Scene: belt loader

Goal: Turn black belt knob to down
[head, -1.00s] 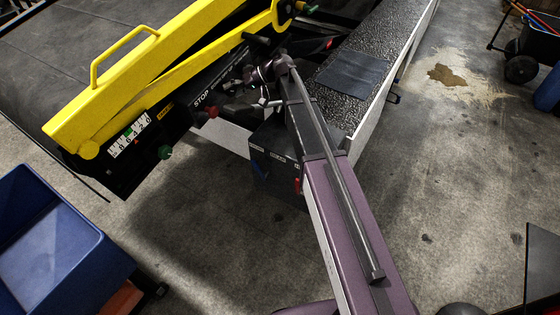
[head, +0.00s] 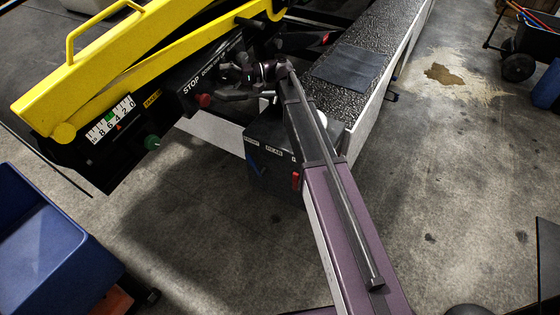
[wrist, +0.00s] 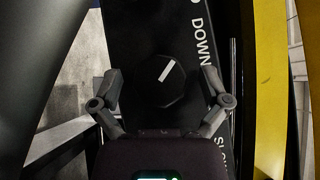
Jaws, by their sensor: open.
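The black belt knob (wrist: 158,88) shows in the wrist view on a black panel, with a white pointer line slanting to the upper right. The word DOWN is printed up and to the right of it, and a partly hidden label starting with S lies lower right. My gripper (wrist: 163,78) is open, with one finger on each side of the knob. A gap shows between the knob and each finger. In the head view my gripper (head: 235,80) is over the black control panel (head: 182,88) under the yellow rail, and it hides the knob there.
A red button (head: 204,101) sits beside the word STOP, close to my gripper. A green knob (head: 152,142) and a white scale (head: 110,119) are farther left. The yellow rail (head: 150,80) runs above the panel. A dark box (head: 268,150) stands below my arm.

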